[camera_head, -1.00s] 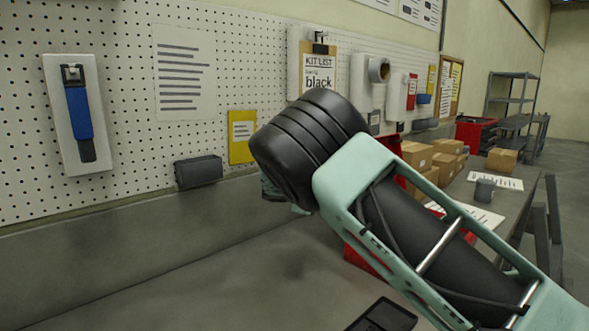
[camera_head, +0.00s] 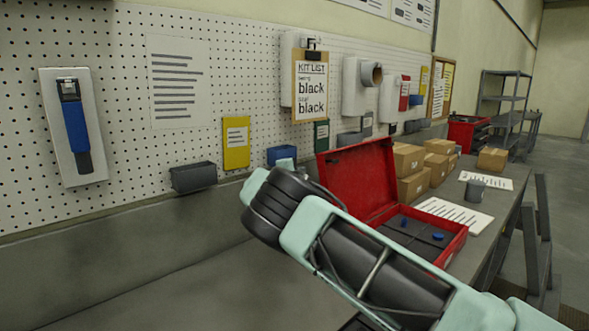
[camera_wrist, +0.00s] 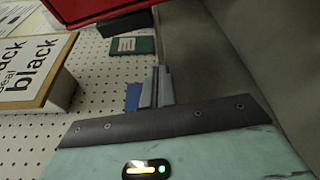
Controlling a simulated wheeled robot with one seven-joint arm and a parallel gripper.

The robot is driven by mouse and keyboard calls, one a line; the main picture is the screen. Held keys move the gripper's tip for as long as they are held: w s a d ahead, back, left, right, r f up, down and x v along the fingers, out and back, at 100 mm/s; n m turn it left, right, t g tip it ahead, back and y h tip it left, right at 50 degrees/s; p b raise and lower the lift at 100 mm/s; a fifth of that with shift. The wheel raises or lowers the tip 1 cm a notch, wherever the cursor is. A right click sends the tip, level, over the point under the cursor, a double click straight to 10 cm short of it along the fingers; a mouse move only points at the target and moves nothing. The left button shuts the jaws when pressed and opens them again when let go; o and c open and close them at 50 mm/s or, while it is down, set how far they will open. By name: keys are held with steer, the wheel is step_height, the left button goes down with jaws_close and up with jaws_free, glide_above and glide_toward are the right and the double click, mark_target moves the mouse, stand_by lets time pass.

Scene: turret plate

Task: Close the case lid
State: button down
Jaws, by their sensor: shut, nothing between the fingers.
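The red case (camera_head: 455,247) sits on the bench. Its lid (camera_head: 350,180) stands open and upright at the back left of the case. Inside is a dark insert with two blue pieces (camera_head: 438,236). My arm crosses in front of the near left part of the case, and my gripper is mostly hidden behind it in the head view. In the wrist view my gripper (camera_wrist: 158,72) is shut and empty. A red edge, probably the lid (camera_wrist: 95,8), shows at the top left of that view, apart from the fingertips.
A kit list clipboard (camera_head: 310,90) hangs on the pegboard (camera_head: 120,120), beside several bins and a yellow card (camera_head: 236,143). Cardboard boxes (camera_head: 411,188), a paper sheet (camera_head: 455,214) and a grey cup (camera_head: 475,190) are behind and right of the case. The bench at left is clear.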

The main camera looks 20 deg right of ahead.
steer(key=shift+s+d+r+p, duration=0.2)
steer(key=shift+s+d+p, duration=0.35)
steer(key=shift+d+p, duration=0.3)
steer(key=shift+s+d+r+p, duration=0.15)
steer(key=shift+s+d+p, duration=0.4)
steer(key=shift+d+p, duration=0.25)
steer(key=shift+b, duration=0.35)
